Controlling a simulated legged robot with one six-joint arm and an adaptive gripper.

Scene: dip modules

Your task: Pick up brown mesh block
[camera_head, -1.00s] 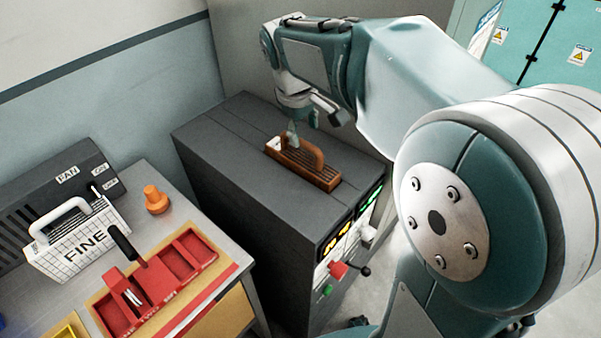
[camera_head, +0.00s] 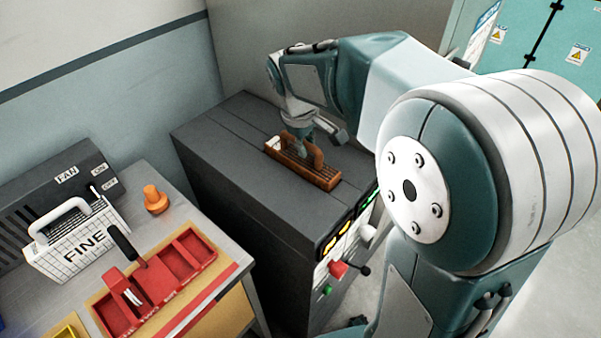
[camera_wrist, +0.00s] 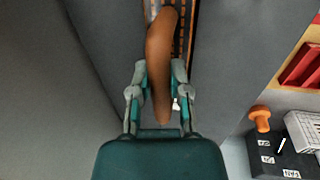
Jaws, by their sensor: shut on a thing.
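The brown mesh block (camera_head: 322,178) lies on top of the dark grey cabinet (camera_head: 225,140), with its arched handle upward. In the wrist view its brown handle (camera_wrist: 160,60) runs between my fingers, and part of its slotted body (camera_wrist: 184,30) shows below. My gripper (camera_head: 303,150) is at the handle, its fingers pointing down. In the wrist view my gripper (camera_wrist: 158,78) is shut on the handle, one finger on each side. The block appears to rest on the cabinet top. The arm hides part of the handle in the head view.
A wall stands behind. The cabinet top around the block is clear.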

